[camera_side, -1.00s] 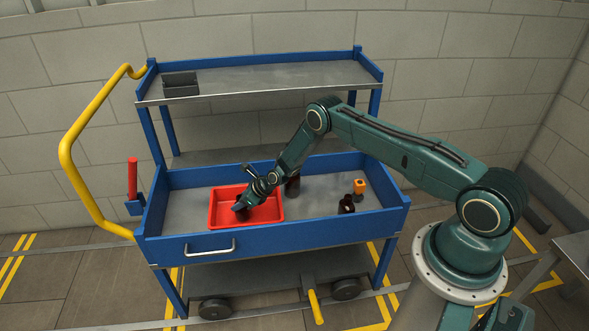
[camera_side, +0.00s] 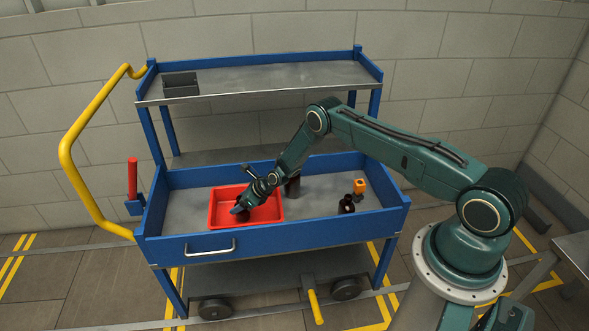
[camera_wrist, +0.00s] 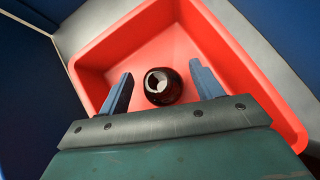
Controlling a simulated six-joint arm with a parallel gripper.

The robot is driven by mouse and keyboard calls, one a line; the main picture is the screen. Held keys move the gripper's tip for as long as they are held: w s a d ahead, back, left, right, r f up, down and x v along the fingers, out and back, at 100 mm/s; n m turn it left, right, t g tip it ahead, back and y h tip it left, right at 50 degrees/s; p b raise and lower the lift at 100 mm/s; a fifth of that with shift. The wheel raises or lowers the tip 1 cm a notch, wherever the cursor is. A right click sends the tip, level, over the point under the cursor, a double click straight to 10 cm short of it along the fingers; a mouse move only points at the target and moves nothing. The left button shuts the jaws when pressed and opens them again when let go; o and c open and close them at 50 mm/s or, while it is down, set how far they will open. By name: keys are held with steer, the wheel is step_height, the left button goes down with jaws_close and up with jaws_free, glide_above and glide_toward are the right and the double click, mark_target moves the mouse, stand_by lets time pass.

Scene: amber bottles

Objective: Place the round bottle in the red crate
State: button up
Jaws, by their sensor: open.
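The red crate (camera_side: 223,198) sits at the left of the cart's middle tray. A dark, round-bodied bottle (camera_wrist: 163,87) with an open mouth is inside the crate in the wrist view, seen from above. My gripper (camera_side: 237,210) is low in the crate. In the wrist view its two fingers (camera_wrist: 161,88) are spread on either side of the bottle, with gaps between them and it. In the side view the bottle is mostly hidden by the gripper.
A dark bottle (camera_side: 347,204) and an orange-topped item (camera_side: 360,187) stand at the tray's right. Another dark bottle (camera_side: 293,186) stands behind my wrist, partly hidden. Blue walls (camera_side: 280,234) edge the tray. A dark bin (camera_side: 181,84) is on the upper shelf.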

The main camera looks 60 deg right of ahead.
steer(key=shift+r, duration=0.15)
steer(key=v, duration=1.1)
steer(key=shift+s+d+r, duration=0.15)
steer(key=shift+s+r, duration=0.05)
steer(key=shift+s, duration=0.15)
stand_by(0.4)
